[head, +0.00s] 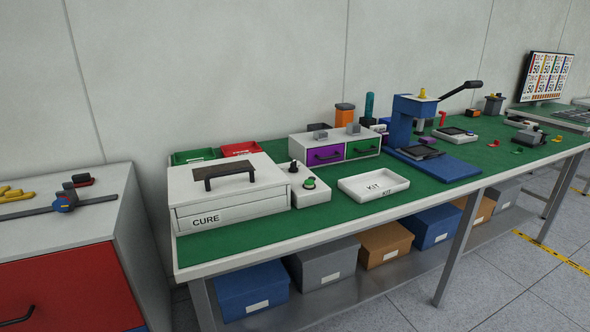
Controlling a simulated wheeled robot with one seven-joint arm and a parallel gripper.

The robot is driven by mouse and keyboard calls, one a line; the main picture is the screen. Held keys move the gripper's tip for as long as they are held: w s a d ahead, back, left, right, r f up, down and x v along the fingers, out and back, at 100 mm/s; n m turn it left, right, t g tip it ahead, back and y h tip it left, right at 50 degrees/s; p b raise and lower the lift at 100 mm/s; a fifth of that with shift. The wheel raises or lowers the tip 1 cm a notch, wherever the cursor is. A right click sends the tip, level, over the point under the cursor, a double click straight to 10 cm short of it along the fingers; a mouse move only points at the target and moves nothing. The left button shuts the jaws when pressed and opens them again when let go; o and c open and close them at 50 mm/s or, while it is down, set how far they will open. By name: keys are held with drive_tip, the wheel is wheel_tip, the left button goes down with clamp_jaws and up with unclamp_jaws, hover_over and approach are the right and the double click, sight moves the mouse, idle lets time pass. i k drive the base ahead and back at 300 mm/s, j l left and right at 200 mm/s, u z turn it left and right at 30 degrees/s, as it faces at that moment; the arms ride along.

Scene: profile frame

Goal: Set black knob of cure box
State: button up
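The cure box (228,189) is a white case with a dark handle (223,176) on its closed lid and the word CURE on its front. It sits at the left end of the green-topped bench. A white control panel (318,192) adjoins its right side. On the panel are a small black knob (293,167) toward the back and a green button (309,183) nearer the front. The knob is too small for me to read its pointer direction. My gripper is not in view.
A white KIT tray (374,188) lies right of the panel. Behind it stands a unit with purple (325,155) and green drawers. A blue press (412,132) stands farther right. Red (240,149) and green bins sit behind the cure box. A red-fronted cabinet (70,290) stands at left.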

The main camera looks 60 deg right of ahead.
sight(293, 168)
drive_tip(key=k+l, duration=0.1)
drive_tip(key=l, duration=0.3)
drive_tip(key=k+l, duration=0.15)
drive_tip(key=l, duration=0.2)
drive_tip(key=k+l, duration=0.1)
drive_tip(key=l, duration=0.3)
drive_tip(key=k+l, duration=0.15)
drive_tip(key=l, duration=0.25)
